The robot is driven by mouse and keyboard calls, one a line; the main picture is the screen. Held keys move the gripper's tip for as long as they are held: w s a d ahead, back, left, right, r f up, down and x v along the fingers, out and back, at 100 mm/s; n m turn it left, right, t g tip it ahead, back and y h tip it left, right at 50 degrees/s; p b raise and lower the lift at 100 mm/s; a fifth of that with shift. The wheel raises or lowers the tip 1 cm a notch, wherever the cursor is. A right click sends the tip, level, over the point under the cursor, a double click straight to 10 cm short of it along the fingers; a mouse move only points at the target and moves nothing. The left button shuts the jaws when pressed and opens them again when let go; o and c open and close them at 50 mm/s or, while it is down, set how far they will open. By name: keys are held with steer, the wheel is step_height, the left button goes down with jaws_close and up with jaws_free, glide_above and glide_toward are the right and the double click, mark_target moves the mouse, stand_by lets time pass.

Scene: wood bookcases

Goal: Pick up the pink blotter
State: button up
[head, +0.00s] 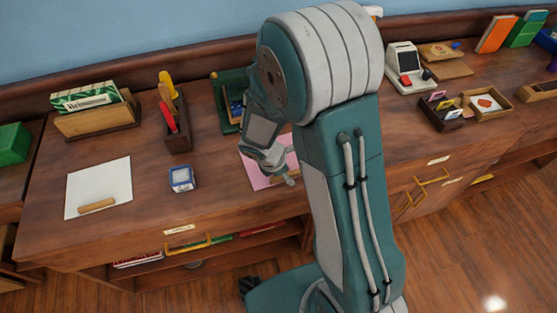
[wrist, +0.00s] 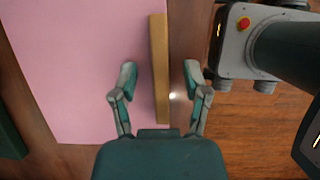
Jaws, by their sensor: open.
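The pink blotter (head: 262,173) lies flat on the wooden desk and is partly hidden behind my arm and gripper in the head view. In the wrist view the pink blotter (wrist: 85,65) fills much of the left side, with a light wooden bar (wrist: 159,70) along its right part. My gripper (wrist: 160,78) is open and empty above it. One finger is to the left of the bar and one to the right, with the bar between them in the picture. I cannot tell the exact height. My gripper (head: 280,170) also shows in the head view, over the blotter.
To the left are a white sheet (head: 108,185) with a wooden bar, a small blue-and-white box (head: 181,178) and a pen holder (head: 176,135). A green-framed item (head: 228,100) stands behind my gripper. The desk's front edge is close to the blotter.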

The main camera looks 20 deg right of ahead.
steer(key=shift+f, duration=0.15)
steer(key=shift+c, duration=0.3)
steer(key=c, duration=0.6)
steer(key=shift+s+a, duration=0.1)
steer(key=shift+a, duration=0.05)
jaws_close()
